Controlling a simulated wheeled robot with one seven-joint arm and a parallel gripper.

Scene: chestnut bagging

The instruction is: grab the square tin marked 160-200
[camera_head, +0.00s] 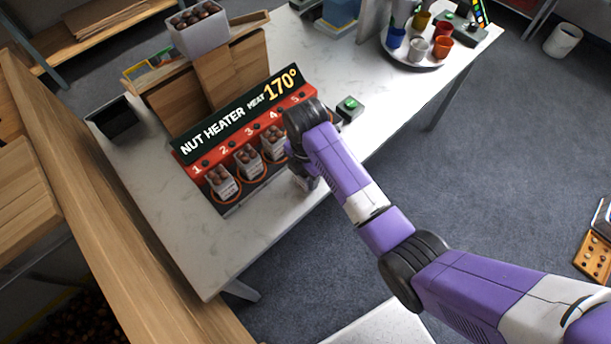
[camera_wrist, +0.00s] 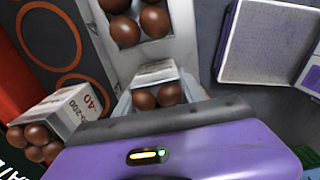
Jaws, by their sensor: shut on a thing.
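My gripper (camera_head: 304,180) is at the right end of the red nut heater (camera_head: 240,150), low over the white table, and partly hidden by my arm. In the wrist view it is shut on a light square tin (camera_wrist: 155,72) with brown chestnuts in it. I cannot read the marking on this tin. Another light tin (camera_wrist: 68,110) with chestnuts lies to its left in the wrist view; its side shows "-200" and a red "-40". Tins (camera_head: 222,182), (camera_head: 248,160) and (camera_head: 273,142) stand at heater places 1 to 3. My arm hides places 4 and 5.
A green button box (camera_head: 349,108) stands just right of the heater. A grey bin of chestnuts (camera_head: 198,30) is on the wooden stand behind. A round tray (camera_head: 384,43) with several cups is at the back right.

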